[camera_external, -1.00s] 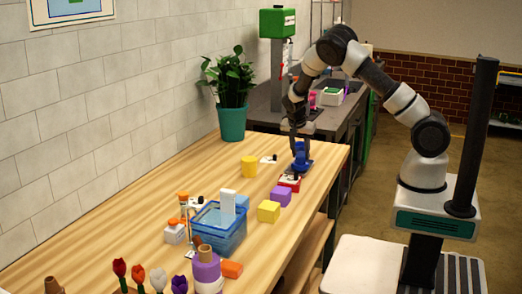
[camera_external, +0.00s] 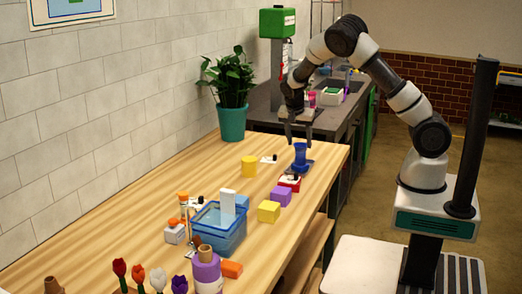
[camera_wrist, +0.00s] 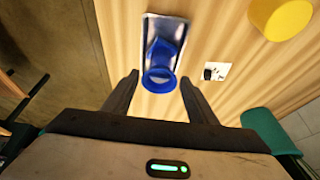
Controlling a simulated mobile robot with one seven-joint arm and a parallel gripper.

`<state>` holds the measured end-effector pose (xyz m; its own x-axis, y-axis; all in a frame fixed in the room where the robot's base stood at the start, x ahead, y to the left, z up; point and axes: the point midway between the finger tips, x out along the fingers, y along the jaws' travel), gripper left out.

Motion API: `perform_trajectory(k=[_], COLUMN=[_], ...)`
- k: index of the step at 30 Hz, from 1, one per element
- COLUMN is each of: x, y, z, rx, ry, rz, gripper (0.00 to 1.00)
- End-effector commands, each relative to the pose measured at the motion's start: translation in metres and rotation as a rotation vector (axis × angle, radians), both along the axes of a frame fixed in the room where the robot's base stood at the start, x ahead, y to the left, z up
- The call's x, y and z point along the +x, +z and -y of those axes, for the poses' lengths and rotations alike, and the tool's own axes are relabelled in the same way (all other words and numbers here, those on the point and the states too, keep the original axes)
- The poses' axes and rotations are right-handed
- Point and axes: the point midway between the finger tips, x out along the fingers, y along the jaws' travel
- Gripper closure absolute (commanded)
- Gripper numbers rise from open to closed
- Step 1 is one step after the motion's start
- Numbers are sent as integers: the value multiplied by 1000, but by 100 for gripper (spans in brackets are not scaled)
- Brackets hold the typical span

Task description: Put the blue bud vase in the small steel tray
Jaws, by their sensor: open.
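The blue bud vase (camera_external: 300,155) stands upright on the small steel tray (camera_external: 306,165) at the far end of the wooden table. In the wrist view the vase (camera_wrist: 160,68) shows its round rim toward me, and the shiny tray (camera_wrist: 178,22) lies under it. My gripper (camera_external: 298,140) is above the vase. In the wrist view its two fingers (camera_wrist: 158,82) are spread apart, with the vase rim just ahead of and between them and clear room on both sides. The fingers hold nothing.
A red block (camera_external: 289,182), a purple block (camera_external: 281,197) and a yellow block (camera_external: 268,211) stand in front of the tray. A yellow cylinder (camera_external: 249,166) is to its left. A teal plant pot (camera_external: 231,122) stands by the wall. A blue bin (camera_external: 224,236) is nearer.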

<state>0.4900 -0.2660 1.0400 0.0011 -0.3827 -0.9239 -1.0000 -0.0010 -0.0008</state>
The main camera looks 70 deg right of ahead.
Motion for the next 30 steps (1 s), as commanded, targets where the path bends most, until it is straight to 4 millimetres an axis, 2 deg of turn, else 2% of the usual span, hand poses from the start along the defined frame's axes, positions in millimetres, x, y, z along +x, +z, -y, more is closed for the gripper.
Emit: perform_trajectory(k=[1, 6, 11, 14, 17, 23, 27, 30], x=[1, 1, 0, -4, -15, -57, -99, -133], y=[11, 38, 51, 60, 77, 135, 177, 202], z=[-5, -16, -22, -33, -58, -139, -190, -220], rx=[1, 0, 4, 37, 115, 263, 264, 209], ry=[2, 2, 4, 36, 134, 522, 843, 1072], rz=[3, 1, 1, 6, 15, 67, 111, 133], gripper=[48, 48, 48, 48, 48, 48, 48, 48])
